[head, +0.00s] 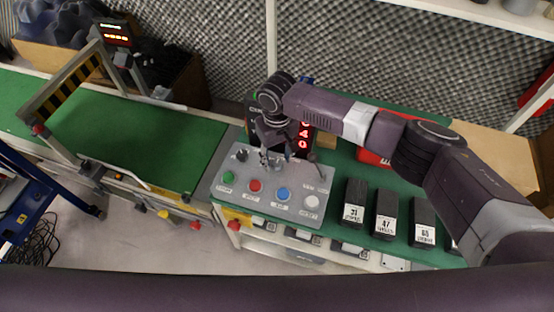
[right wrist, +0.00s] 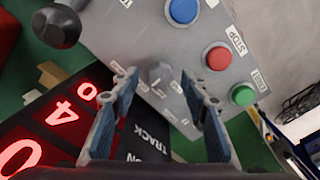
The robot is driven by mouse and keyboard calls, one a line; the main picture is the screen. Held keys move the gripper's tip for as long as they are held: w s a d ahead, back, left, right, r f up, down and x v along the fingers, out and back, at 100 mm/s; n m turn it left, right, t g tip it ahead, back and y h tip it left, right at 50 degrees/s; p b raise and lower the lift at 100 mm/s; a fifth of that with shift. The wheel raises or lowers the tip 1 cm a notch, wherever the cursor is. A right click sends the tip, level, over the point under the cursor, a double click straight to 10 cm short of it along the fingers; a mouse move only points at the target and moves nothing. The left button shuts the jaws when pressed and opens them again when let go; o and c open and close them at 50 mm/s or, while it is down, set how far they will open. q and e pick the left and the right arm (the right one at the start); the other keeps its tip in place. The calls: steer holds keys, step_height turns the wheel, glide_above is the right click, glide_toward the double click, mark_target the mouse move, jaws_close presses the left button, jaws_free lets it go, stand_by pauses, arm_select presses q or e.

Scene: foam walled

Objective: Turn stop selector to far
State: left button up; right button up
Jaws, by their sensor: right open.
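The selector knob (right wrist: 160,74) is grey and sits on the panel, between and beyond my fingers in the right wrist view. Small labels beside it are too blurred to read. My right gripper (head: 275,158) is over the back part of the panel, pointing down; it also shows in the right wrist view (right wrist: 160,98). Its two fingers are open, apart on either side of the knob, and I cannot tell whether they touch it. In the head view the gripper mostly hides the knob. My left gripper is not in view.
Green (head: 228,177), red (head: 255,186), blue (head: 283,194) and white (head: 312,201) buttons line the panel's front. A dark ball-ended lever (right wrist: 57,27) stands near the gripper. A red digit display (right wrist: 62,115) is behind. Black labelled blocks (head: 386,213) stand right.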

steer(key=shift+f, duration=0.65)
jaws_close()
